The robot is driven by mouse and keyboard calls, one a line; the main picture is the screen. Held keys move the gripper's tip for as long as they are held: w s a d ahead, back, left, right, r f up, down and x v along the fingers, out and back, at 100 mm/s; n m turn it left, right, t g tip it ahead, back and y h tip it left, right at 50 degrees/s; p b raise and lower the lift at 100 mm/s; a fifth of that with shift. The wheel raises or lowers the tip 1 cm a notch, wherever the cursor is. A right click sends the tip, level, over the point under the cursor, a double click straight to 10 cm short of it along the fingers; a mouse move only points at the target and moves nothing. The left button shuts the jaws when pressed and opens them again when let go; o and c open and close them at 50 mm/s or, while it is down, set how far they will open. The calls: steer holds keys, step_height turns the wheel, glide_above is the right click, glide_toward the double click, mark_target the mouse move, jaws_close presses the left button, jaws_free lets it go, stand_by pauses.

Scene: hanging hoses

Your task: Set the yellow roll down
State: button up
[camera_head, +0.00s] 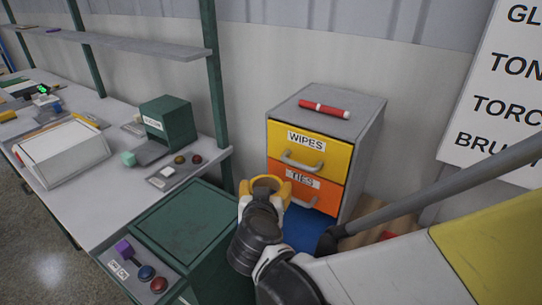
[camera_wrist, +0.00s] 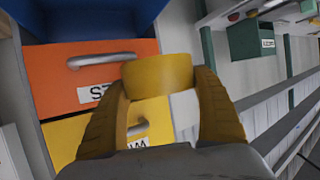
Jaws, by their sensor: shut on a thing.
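My gripper (camera_head: 266,190) is shut on the yellow roll (camera_wrist: 158,76), which sits between the two fingertips in the wrist view. In the head view the roll (camera_head: 270,181) shows partly, and the yellow fingers beside it make its outline hard to separate. The roll is held in the air in front of the drawer cabinet (camera_head: 360,135). The wrist view shows the cabinet upside down behind the roll. I cannot tell the gap between the roll and the drawer fronts.
The cabinet has a yellow WIPES drawer (camera_head: 308,151) and an orange TIES drawer (camera_head: 314,193). A red marker (camera_head: 325,108) lies on its top, otherwise clear. A cluttered workbench (camera_head: 103,205) stands left, with a dark green box (camera_head: 170,115). A green-topped container (camera_head: 187,222) is in front.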

step_height(320, 180, down, 9)
steer(key=b, duration=0.4)
steer(key=shift+s, duration=0.25)
steer(key=shift+r, duration=0.15)
steer(key=shift+f+b, duration=0.5)
steer(key=shift+b, duration=0.05)
steer(key=shift+f, duration=0.1)
steer(key=shift+s, duration=0.1)
